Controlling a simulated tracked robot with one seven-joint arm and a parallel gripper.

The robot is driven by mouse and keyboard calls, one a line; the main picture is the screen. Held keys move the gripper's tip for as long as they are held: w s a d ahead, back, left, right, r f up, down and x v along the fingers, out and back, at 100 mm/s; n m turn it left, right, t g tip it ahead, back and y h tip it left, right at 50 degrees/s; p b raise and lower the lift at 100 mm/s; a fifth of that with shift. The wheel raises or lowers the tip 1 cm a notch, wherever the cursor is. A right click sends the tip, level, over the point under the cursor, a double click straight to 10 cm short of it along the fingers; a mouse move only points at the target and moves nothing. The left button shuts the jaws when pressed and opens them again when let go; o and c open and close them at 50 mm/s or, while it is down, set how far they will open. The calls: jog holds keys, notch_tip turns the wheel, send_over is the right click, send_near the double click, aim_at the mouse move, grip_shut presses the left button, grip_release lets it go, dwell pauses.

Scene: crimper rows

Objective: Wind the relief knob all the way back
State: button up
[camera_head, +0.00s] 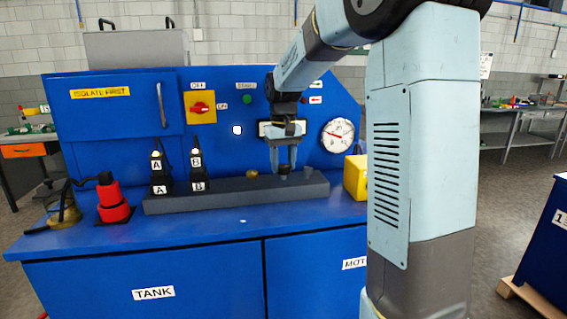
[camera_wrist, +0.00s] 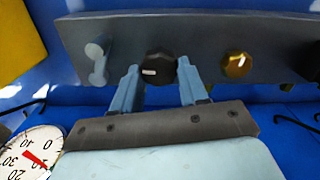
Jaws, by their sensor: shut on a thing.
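A black knob (camera_wrist: 159,70) with a white mark sits on the grey manifold block (camera_head: 230,197) and is taken as the relief knob; I see no label on it. In the wrist view the white mark lies nearly flat across the picture. My gripper (camera_wrist: 159,76) has one finger on each side of the knob and is shut on it. In the head view my gripper (camera_head: 284,163) points straight down onto the block, and its fingers and wrist hide much of the knob. A round pressure gauge (camera_head: 337,135) with a red needle is on the blue panel; its reading is too small to tell.
A brass knob (camera_wrist: 236,66) and a grey fitting (camera_wrist: 97,60) flank the black knob closely. Levers A (camera_head: 157,170) and B (camera_head: 196,170) stand at the block's left. A yellow box (camera_head: 356,177) is at the right; a red-yellow isolator (camera_head: 200,107) is on the panel.

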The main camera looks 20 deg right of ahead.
aim_at(282, 166)
jog(key=n, duration=0.7)
jog(key=shift+a+r, duration=0.1)
dwell(0.5)
jog(key=o, duration=1.1)
jog(key=shift+c, duration=0.2)
notch_tip(282, 166, up, 14)
jog(key=shift+f, duration=0.25)
